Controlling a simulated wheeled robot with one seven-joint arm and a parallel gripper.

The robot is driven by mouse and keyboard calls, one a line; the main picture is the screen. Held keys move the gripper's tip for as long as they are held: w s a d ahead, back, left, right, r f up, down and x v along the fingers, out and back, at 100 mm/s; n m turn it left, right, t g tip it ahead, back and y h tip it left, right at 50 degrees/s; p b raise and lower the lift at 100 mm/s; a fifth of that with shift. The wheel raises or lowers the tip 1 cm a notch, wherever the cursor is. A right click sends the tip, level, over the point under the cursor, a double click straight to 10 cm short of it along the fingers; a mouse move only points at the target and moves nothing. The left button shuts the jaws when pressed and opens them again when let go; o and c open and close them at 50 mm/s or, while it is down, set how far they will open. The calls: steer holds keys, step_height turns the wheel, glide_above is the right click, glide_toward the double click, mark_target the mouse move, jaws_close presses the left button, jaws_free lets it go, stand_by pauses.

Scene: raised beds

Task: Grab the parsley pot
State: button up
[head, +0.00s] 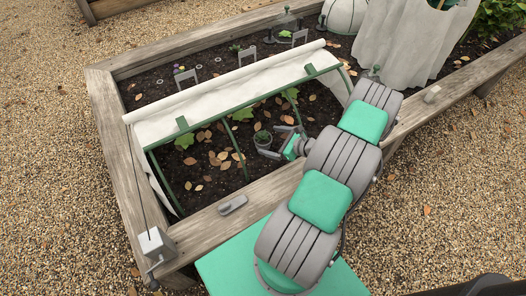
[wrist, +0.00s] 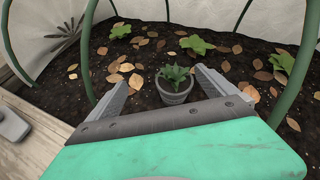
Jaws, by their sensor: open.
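The parsley pot is a small grey pot with a green leafy plant. In the head view the pot (head: 262,143) stands upright on the dark soil under the raised side of a white cover. In the wrist view the parsley pot (wrist: 174,93) sits between the two finger tips, slightly beyond or level with them; I cannot tell exactly. My gripper (head: 272,143) reaches in low under the cover's green hoops, and its open fingers also show in the wrist view (wrist: 172,85). No finger visibly presses on the pot. The pot's lower side is partly hidden in the head view.
Green hoops (head: 240,150) and the rolled white cover (head: 230,80) arch close around my arm. The wooden bed edge (head: 250,198) runs below it, with a grey cleat (head: 232,205) on top. Brown leaves and several green seedlings lie around the pot.

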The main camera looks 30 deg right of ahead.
mark_target(259, 137)
steer(key=w+f+m, duration=0.1)
steer(key=f, duration=0.1)
steer(key=w+f+m+t+b, duration=0.1)
steer(key=w+f, duration=0.1)
steer(key=w+f+m+h, duration=0.1)
steer(key=shift+w+d+f+b, duration=0.15)
steer(key=shift+d+f+b, duration=0.05)
steer(key=shift+f+b, duration=0.2)
steer(key=x, duration=0.1)
steer(key=b+x, duration=0.1)
steer(key=x, duration=0.3)
steer(key=shift+w+d+f, duration=0.2)
steer(key=shift+w+d, duration=0.1)
steer(key=shift+c, duration=0.6)
steer(key=shift+r, duration=0.1)
steer(key=c, duration=1.6)
